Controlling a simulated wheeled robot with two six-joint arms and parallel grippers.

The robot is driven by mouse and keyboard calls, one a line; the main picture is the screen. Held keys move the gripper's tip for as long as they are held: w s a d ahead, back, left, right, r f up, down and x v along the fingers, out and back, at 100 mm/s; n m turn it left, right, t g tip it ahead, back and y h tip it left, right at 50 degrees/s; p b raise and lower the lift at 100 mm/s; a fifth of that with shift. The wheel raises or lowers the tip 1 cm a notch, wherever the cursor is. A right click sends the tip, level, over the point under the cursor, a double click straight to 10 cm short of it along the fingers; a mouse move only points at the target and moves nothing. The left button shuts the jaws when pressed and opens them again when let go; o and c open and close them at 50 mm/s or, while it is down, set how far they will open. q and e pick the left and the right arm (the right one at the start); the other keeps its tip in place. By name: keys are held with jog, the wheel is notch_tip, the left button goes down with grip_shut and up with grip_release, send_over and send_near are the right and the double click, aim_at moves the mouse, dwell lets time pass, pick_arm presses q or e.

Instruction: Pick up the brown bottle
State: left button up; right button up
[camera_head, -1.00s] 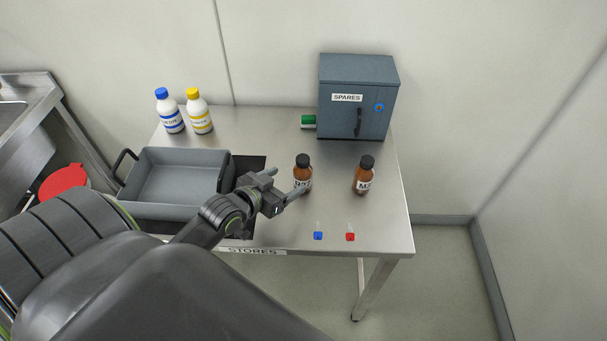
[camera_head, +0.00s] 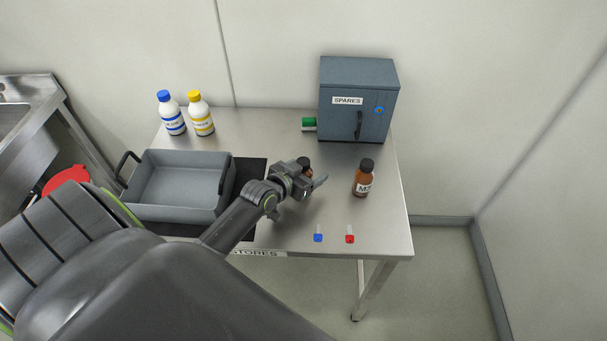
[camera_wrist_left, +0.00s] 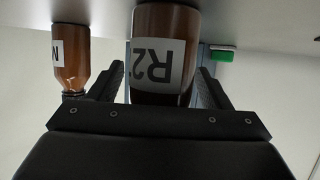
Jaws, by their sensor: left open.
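Two brown bottles with black caps stand on the steel table. The right one (camera_head: 364,180) is upright and clear of my gripper. The left one (camera_head: 306,162) is mostly hidden behind my left gripper (camera_head: 314,186) in the head view. The left wrist view is upside down; a brown bottle (camera_wrist_left: 163,80) labelled R2 fills the space between my two open fingers, with no clear sign of a grip. The other brown bottle (camera_wrist_left: 71,60) shows outside the fingers at the left there. My right gripper is not in view.
A grey tray (camera_head: 150,209) with black handles stands at the left. Two white bottles, blue-capped (camera_head: 171,117) and yellow-capped (camera_head: 201,119), stand at the back. A SPARES cabinet (camera_head: 357,115) stands back right. Small blue (camera_head: 318,238) and red (camera_head: 350,238) items lie near the front edge.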

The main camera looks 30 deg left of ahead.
pick_arm(q)
jog(key=c, duration=1.2)
